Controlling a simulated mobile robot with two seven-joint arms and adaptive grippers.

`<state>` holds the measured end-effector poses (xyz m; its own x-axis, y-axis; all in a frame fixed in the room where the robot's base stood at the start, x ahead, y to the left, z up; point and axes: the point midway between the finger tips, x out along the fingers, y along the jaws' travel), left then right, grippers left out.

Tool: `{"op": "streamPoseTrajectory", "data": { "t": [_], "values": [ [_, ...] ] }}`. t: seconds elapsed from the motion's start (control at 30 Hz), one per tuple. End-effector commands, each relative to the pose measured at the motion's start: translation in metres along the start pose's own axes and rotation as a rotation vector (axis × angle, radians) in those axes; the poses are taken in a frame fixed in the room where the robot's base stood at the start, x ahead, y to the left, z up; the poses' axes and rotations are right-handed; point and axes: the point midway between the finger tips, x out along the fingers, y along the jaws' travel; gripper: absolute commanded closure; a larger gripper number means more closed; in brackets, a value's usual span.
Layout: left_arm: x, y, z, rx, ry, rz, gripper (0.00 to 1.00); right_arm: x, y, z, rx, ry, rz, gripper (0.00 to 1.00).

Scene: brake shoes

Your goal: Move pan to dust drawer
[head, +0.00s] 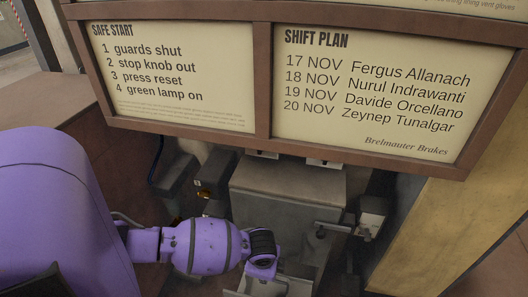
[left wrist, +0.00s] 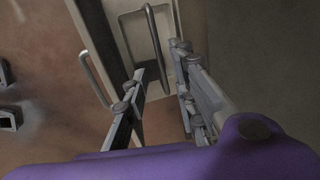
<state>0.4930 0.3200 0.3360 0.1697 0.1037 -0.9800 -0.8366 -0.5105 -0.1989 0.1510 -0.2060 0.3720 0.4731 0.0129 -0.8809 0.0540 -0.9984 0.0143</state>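My left arm reaches in the head view to a pale open-topped metal container (head: 284,286) at the bottom edge, below the grey machine housing. The left gripper's fingers are not clear there. Just beyond the fingertips is a pale box-shaped metal container (left wrist: 172,45) with a thin upright rod handle (left wrist: 152,42). A second bent rod (left wrist: 93,80) stands at its left. I cannot tell which part is the pan and which the dust drawer. My right gripper is not in view.
The grey machine housing (head: 287,190) stands close behind my arm, with a lever and clamp (head: 370,215) at its right. A sign board (head: 262,70) hangs above. A dark wall (left wrist: 245,60) closes the right side in the wrist view. Brown floor lies at left.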

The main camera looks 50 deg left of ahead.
Motion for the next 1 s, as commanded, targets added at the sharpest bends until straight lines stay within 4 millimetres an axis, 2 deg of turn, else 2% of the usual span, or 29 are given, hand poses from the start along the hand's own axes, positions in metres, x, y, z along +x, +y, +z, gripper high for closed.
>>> {"op": "streamPoseTrajectory", "data": {
  "t": [0.03, 0.2, 0.47, 0.57, 0.67, 0.77, 0.8, 0.9, 1.0],
  "values": [
    [-0.014, -0.001, -0.001, 0.0, 0.003, -0.002, 0.75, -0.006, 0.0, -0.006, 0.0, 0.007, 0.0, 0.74],
    [-0.033, 0.0, 0.0, 0.0, 0.001, 0.0, 0.75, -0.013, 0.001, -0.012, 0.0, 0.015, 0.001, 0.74],
    [-0.038, 0.001, 0.0, 0.0, -0.001, 0.002, 0.75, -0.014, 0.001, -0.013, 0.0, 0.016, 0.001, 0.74],
    [-0.033, 0.016, -0.001, -0.011, 0.015, 0.014, 0.75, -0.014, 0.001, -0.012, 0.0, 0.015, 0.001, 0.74],
    [-0.022, 0.063, -0.004, -0.056, 0.068, 0.049, 0.75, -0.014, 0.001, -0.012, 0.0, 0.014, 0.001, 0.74],
    [-0.015, 0.137, -0.008, -0.159, 0.156, 0.094, 0.75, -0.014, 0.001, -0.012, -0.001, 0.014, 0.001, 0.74],
    [-0.016, 0.167, -0.009, -0.217, 0.197, 0.109, 0.75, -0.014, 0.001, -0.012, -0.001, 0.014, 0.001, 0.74],
    [-0.028, 0.231, -0.006, -0.384, 0.282, 0.123, 0.75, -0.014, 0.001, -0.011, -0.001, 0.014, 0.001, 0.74],
    [-0.049, 0.277, 0.006, -0.565, 0.337, 0.109, 0.75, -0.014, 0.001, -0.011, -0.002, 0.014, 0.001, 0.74]
  ]
}}
